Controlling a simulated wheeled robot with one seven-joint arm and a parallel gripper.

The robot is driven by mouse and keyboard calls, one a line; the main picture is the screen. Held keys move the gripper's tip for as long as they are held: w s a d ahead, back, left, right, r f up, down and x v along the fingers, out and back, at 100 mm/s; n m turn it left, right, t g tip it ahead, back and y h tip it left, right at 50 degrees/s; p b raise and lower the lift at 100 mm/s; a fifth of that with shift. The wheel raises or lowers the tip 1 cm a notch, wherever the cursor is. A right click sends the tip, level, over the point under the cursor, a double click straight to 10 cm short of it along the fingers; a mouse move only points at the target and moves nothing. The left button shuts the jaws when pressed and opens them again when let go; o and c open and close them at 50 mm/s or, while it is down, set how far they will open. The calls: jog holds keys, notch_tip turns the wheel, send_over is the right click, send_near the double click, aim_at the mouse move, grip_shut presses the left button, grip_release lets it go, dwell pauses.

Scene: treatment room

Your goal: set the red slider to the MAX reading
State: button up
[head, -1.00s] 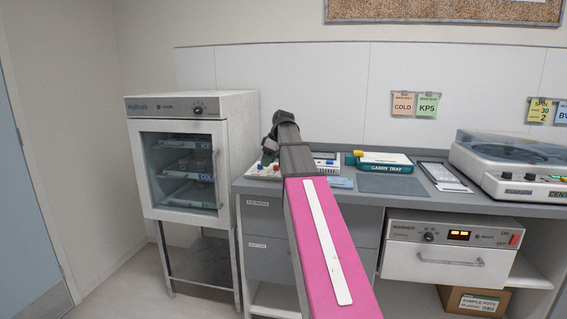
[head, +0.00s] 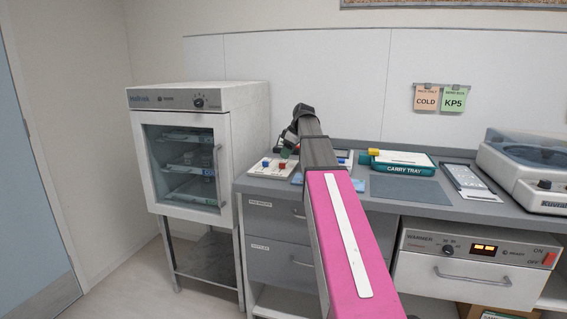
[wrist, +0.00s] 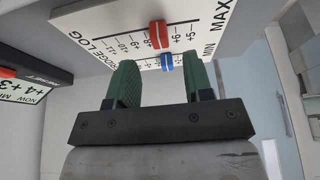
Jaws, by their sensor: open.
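The white fridge log board (wrist: 100,22) fills the top of the wrist view. Its red slider (wrist: 158,34) stands on the scale between the +8 and +6 marks, in the row nearer the MAX label. A blue slider (wrist: 167,62) sits in the row beside it, nearer the MIN label. My gripper (wrist: 160,63) is open, with green fingers apart and neither slider clearly held. A dark-framed display (wrist: 25,78) at the left reads NOW +4 and +3; the rest is cut off. In the head view my gripper (head: 284,149) is just above the board (head: 258,172), beside the red slider (head: 282,165).
A small glass-door fridge (head: 185,97) stands left of the counter. Right of my arm are a green carry tray (head: 405,170), a grey mat (head: 410,190) and a centrifuge (head: 530,190). Part of a white device (head: 345,155) shows behind my arm.

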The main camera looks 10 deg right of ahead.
aim_at(282, 163)
jog(key=shift+x, duration=2.45)
